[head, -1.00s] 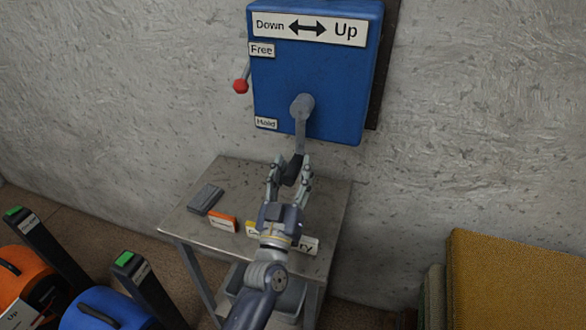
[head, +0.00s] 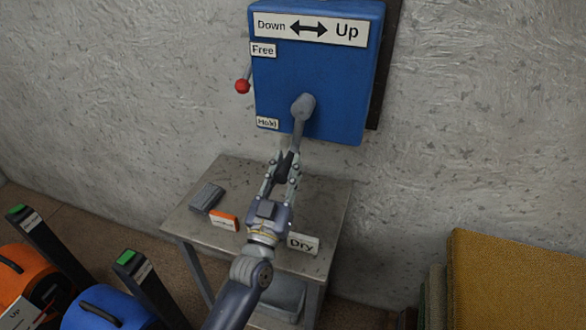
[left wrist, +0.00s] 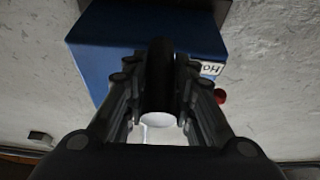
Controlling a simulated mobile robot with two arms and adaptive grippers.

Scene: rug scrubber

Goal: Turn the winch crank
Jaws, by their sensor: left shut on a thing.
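The blue winch box (head: 312,75) is on the wall, with a "Down / Up" double-arrow label on top. Its grey crank arm (head: 302,115) hangs down from the hub, tilted slightly left at the bottom. My left gripper (head: 286,160) is shut on the dark crank handle (head: 283,172) at the arm's lower end. In the left wrist view the black handle (left wrist: 160,78) stands between the two fingers, below the blue box (left wrist: 110,45). A lever with a red knob (head: 242,86) sits at the box's left side, between the "Free" and "Hold" labels. My right gripper is not in view.
Orange and blue machines (head: 105,308) stand at lower left. A yellow rug stack (head: 515,280) is at lower right.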

